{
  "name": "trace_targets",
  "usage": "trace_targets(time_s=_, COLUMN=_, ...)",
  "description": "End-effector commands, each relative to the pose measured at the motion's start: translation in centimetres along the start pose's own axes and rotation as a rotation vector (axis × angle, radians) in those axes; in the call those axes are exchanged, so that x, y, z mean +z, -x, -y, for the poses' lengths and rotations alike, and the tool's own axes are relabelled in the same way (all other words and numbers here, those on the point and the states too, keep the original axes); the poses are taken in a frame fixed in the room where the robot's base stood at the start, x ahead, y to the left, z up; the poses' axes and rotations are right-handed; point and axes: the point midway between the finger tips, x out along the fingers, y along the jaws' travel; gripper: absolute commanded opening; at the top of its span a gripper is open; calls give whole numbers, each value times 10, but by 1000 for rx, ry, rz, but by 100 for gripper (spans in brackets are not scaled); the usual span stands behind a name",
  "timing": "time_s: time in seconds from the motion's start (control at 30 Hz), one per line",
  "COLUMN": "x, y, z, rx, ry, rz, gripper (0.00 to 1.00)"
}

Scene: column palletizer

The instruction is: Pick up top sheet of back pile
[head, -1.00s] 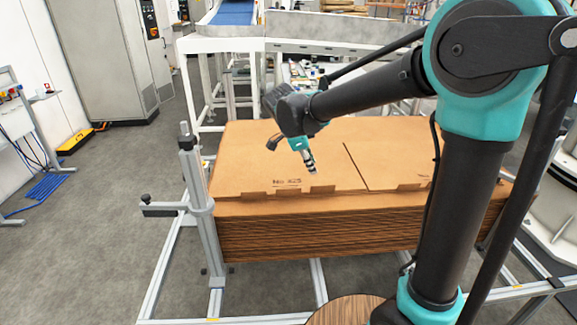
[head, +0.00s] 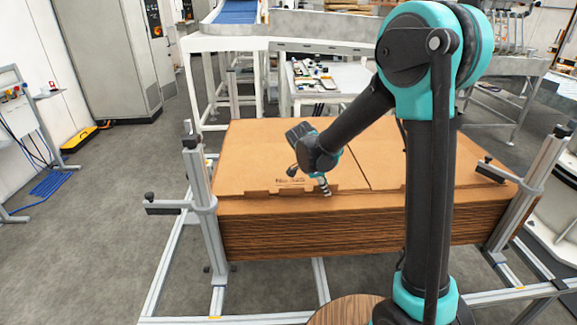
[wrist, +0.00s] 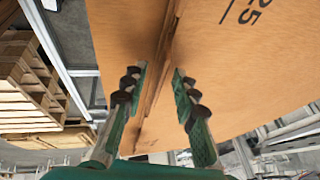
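A pile of flat brown cardboard sheets (head: 310,236) lies on a metal frame in the head view. Its top sheet (head: 262,150) has notched flaps along the near edge and printed lettering. My gripper (head: 325,187) is at that near edge, right of the lettering. In the wrist view, the two fingers of my gripper (wrist: 159,70) are apart, with cardboard edges running between them. The top sheet (wrist: 235,75) fills the upper right there. No clamped cardboard shows; I cannot tell whether the fingertips touch it.
A metal post (head: 202,200) stands at the pile's left corner and another post (head: 532,190) at its right. Behind are a white table (head: 335,90) and a conveyor (head: 236,14). Wooden pallets (wrist: 35,80) show in the wrist view.

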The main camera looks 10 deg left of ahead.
Motion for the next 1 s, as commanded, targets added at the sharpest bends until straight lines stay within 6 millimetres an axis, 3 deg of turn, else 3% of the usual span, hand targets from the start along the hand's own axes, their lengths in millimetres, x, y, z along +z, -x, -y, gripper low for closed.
trace_targets(time_s=0.27, x=0, y=-4, z=0, rx=0, ry=0, rz=0, gripper=28)
trace_targets(time_s=0.5, x=0, y=-3, z=0, rx=0, ry=0, rz=0, gripper=0)
trace_targets(time_s=1.0, x=0, y=-3, z=0, rx=0, ry=0, rz=0, gripper=0)
